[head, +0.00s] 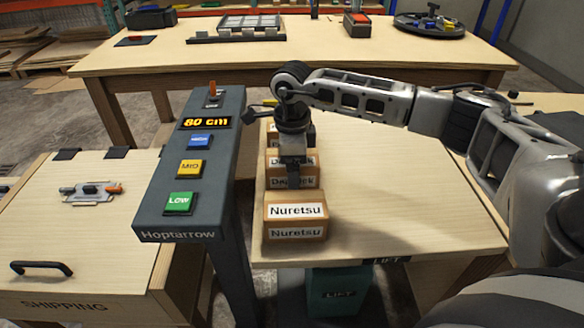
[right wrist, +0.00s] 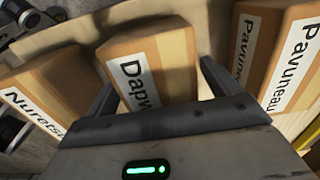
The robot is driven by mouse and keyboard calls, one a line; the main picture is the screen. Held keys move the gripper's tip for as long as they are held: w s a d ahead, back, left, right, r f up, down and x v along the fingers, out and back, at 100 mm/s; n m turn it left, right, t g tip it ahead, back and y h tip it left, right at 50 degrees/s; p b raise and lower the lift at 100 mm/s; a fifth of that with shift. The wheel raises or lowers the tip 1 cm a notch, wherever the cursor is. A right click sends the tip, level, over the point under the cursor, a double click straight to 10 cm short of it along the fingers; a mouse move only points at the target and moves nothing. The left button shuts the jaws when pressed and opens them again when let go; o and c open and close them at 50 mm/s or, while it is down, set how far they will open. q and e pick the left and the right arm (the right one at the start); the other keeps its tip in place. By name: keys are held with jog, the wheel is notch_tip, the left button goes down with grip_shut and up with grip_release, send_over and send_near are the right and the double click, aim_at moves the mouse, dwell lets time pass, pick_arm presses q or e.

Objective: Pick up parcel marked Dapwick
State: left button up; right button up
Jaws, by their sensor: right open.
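The parcel marked Dapwick (head: 309,172) is a brown box with white labels, standing in a row on the lift table, partly covered by my right gripper (head: 293,180). In the right wrist view the Dapwick parcel (right wrist: 165,65) is between the two fingers of my open right gripper (right wrist: 158,82). Its label is cut off after "Dapw". Whether the fingers touch it I cannot tell. The Nuretsu parcel (head: 297,212) stands nearer, in front of it. A Pavuneau parcel (right wrist: 290,60) is on its other side. My left gripper is not in view.
A dark Hoptarrow console (head: 190,150) stands left of the lift table (head: 420,215), its display reading 80 cm, with blue, yellow and green buttons. A shipping box (head: 90,250) with a handle is at left. A workbench with tools is behind. The table's right side is clear.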

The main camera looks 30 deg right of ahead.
jog(key=c, duration=1.3)
jog(key=shift+c, duration=0.3)
